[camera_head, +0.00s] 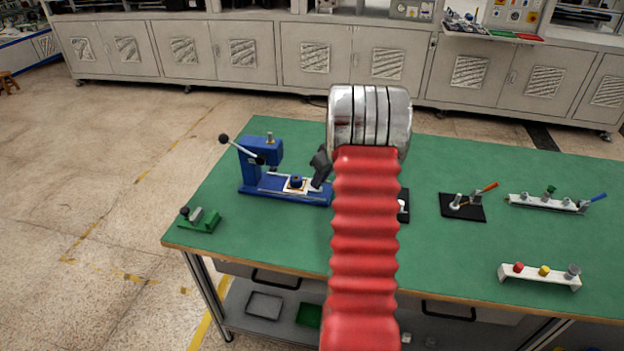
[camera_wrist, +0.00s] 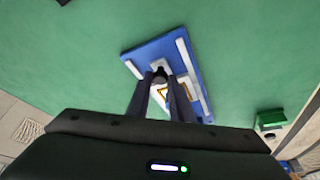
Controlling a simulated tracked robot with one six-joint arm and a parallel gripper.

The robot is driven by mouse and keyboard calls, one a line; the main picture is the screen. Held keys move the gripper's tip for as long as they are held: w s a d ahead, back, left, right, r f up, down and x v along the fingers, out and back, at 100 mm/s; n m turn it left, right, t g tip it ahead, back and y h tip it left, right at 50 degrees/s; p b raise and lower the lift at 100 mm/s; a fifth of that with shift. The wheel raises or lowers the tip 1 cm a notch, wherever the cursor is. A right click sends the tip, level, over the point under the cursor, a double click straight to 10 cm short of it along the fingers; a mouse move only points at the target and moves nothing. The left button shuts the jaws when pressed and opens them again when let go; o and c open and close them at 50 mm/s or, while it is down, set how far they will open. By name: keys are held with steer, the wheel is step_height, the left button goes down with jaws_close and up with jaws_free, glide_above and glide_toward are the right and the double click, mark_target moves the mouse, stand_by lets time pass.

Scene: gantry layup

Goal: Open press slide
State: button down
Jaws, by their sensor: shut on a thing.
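The blue press (camera_head: 259,155) stands on the left part of the green table, with a white lever ending in black knobs. Its blue base extends right and carries the press slide (camera_head: 294,190), a pale plate with a dark blue round piece on it, to the right of the press head. My gripper (camera_head: 320,176) is at the right end of the base. In the wrist view my gripper (camera_wrist: 161,80) is shut on a small dark knob (camera_wrist: 160,72) between its fingertips, at the slide. The fingers hide part of the slide, and the blue base (camera_wrist: 136,55) shows around it.
A green fixture (camera_head: 200,220) sits at the table's left edge. A black toggle clamp plate (camera_head: 463,212) with an orange handle, a white clamp rail (camera_head: 545,204) and a white button bar (camera_head: 540,281) stand to the right. My arm hides the table's middle.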

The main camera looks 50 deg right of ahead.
steer(key=c, duration=1.6)
jaws_free()
steer(key=shift+o, duration=0.2)
steer(key=shift+r, duration=0.1)
steer(key=v, duration=1.3)
steer(key=shift+s+r, duration=0.15)
steer(key=shift+r, duration=0.05)
